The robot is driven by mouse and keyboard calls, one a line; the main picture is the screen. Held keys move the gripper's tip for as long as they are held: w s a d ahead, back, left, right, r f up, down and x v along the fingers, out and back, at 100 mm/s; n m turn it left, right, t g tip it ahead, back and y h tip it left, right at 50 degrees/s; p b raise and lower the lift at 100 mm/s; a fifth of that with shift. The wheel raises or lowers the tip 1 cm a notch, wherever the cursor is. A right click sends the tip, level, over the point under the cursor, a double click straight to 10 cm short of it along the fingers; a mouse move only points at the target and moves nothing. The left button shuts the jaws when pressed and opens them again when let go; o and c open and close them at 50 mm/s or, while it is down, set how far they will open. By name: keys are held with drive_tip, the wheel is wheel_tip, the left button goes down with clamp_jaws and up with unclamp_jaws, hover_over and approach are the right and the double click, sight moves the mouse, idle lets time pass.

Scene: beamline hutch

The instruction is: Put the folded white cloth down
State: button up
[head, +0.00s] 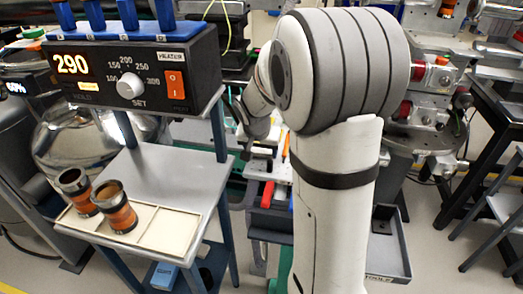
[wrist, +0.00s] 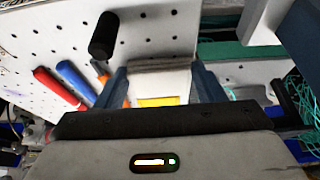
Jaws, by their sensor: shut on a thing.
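In the wrist view, my gripper (wrist: 160,82) has its two blue-grey fingers closed on the folded white cloth (wrist: 160,76). The cloth shows as a pale, layered block between the fingers, with a greyish folded edge at the top. A yellow patch shows just below it, near the gripper body. In the head view, my arm stands in the middle, and the gripper and cloth cannot be made out clearly behind it.
A white perforated board (wrist: 60,35) with a black peg (wrist: 103,35), red handle (wrist: 56,87) and blue handle (wrist: 78,80) is close by. In the head view, a grey cart (head: 165,178) carries a heater box (head: 130,75) and a divided tray (head: 160,228) with two orange-banded cups.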

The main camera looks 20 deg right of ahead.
drive_tip(key=shift+f, duration=0.2)
drive_tip(key=o, duration=1)
drive_tip(key=shift+r, duration=0.15)
drive_tip(key=shift+r, duration=0.25)
drive_tip(key=p+v, duration=0.1)
drive_tip(key=v, duration=1)
drive_tip(key=shift+s+r, duration=0.2)
drive_tip(key=shift+r, duration=0.1)
drive_tip(key=shift+a, duration=0.1)
